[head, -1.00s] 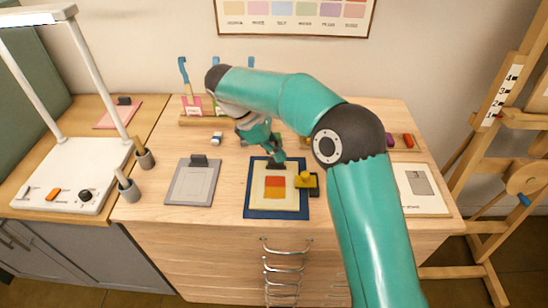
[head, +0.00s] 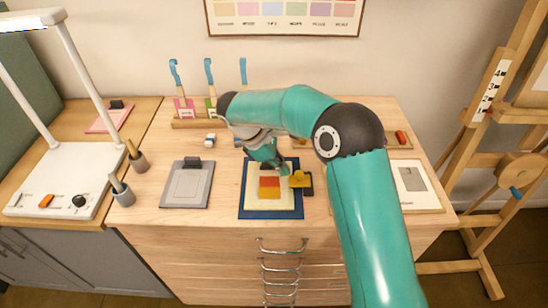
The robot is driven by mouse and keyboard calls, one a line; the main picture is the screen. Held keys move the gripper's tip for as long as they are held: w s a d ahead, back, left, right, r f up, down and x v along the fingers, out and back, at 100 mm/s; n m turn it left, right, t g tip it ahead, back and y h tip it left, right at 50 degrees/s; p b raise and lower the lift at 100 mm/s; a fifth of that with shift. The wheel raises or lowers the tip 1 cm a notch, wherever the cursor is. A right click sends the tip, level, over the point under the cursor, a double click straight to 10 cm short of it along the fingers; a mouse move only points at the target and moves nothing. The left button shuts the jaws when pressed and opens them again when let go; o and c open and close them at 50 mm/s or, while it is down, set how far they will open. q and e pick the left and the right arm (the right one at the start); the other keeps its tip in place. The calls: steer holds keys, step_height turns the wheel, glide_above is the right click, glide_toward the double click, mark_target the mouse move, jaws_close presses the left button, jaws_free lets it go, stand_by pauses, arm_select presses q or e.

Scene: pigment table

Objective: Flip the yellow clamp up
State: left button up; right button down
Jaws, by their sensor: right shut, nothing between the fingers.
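The yellow clamp (head: 300,179) sits at the right edge of the blue board (head: 270,214), on a dark base. The board carries a cream sheet with a red and orange patch (head: 269,188). My right gripper (head: 279,168) is shut and empty, above the upper part of the board, just left of and behind the clamp. I cannot tell whether it touches the clamp. My arm and gripper hide part of the board's top edge. My left gripper is not in view.
A grey clipboard (head: 187,186) lies left of the board, and a white card on a board (head: 415,190) lies to the right. Two grey cups (head: 122,195) stand at the left. Blue-handled tools (head: 209,72) stand in a wooden rack behind. Bare wood surrounds the blue board.

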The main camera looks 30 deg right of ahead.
steer(key=shift+x, duration=1.4)
steer(key=shift+r, duration=0.1)
